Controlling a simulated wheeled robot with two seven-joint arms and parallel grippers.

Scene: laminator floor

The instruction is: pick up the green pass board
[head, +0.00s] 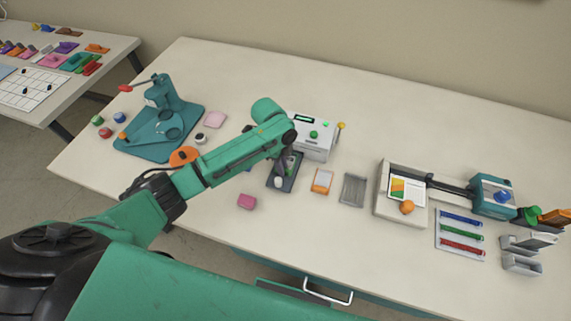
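I cannot make out a green pass board for certain on the main table. My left arm reaches in from the left, and its gripper (281,180) points down over a small dark tray (272,184) in front of the white laminator (318,150). The arm and gripper hide part of the tray, and anything small between the fingers is too small to tell. The finger gap does not show clearly. My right gripper is not in view.
A teal press (160,135) stands at the left. An orange-framed card (322,181) and a grey rack (353,190) lie right of the tray. Farther right are a trimmer (400,205) and colored strips (460,235). A side table (50,100) holds several colored pieces.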

